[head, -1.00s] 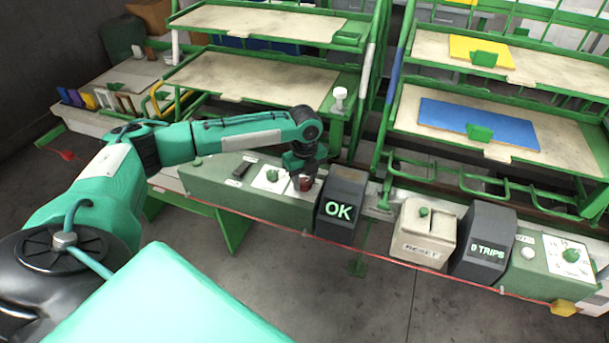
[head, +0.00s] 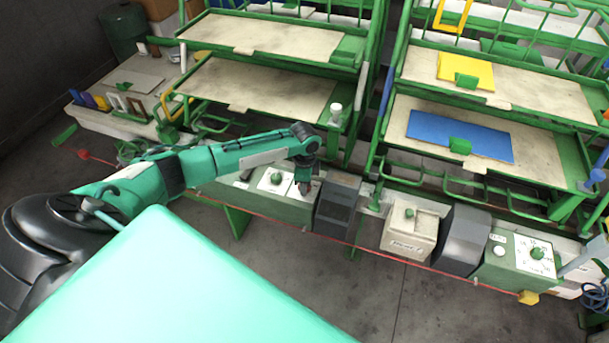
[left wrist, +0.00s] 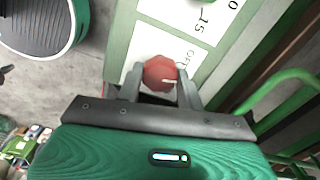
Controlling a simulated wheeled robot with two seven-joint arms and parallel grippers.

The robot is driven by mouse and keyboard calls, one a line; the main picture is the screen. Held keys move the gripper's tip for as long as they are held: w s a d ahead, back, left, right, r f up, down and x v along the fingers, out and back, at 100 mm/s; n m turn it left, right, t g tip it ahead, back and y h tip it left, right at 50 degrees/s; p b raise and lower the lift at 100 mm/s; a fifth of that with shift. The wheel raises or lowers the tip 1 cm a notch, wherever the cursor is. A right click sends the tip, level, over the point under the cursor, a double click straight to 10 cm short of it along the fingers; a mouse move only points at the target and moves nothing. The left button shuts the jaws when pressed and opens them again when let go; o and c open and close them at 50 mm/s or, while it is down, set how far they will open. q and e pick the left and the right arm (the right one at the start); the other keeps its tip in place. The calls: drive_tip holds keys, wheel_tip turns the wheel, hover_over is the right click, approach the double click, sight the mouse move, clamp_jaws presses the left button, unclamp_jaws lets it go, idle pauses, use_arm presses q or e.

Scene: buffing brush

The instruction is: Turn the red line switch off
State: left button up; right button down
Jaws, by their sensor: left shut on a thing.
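The red line switch (left wrist: 160,72) is a red knob on a white plate of the green control box. In the left wrist view it sits between the two grey fingers of my left gripper (left wrist: 161,84), which is shut on it. The plate's lettering is partly visible beside the knob and reads "OF", cut short. In the head view my left gripper (head: 304,184) reaches down onto the green box (head: 290,210), and the knob is largely hidden there. My right gripper is not in view.
Right of my gripper stand a dark display box (head: 337,205) with no lit text, a beige reset box (head: 409,230) and a second dark display (head: 464,240). A green knob (head: 277,179) is just left. Green racks with shelves (head: 260,85) rise behind.

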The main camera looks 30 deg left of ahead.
use_arm(q)
drive_tip(key=n+p, duration=0.3)
drive_tip(key=n, duration=0.1)
drive_tip(key=shift+r+p, duration=0.2)
drive_tip(key=shift+p, duration=0.1)
drive_tip(key=shift+f+n+p, duration=0.1)
drive_tip(key=shift+n+p, duration=0.65)
drive_tip(key=shift+n, duration=0.45)
drive_tip(key=o, duration=1)
wheel_tip(320, 180, up, 14)
drive_tip(key=b, duration=0.3)
drive_tip(key=shift+f, duration=0.15)
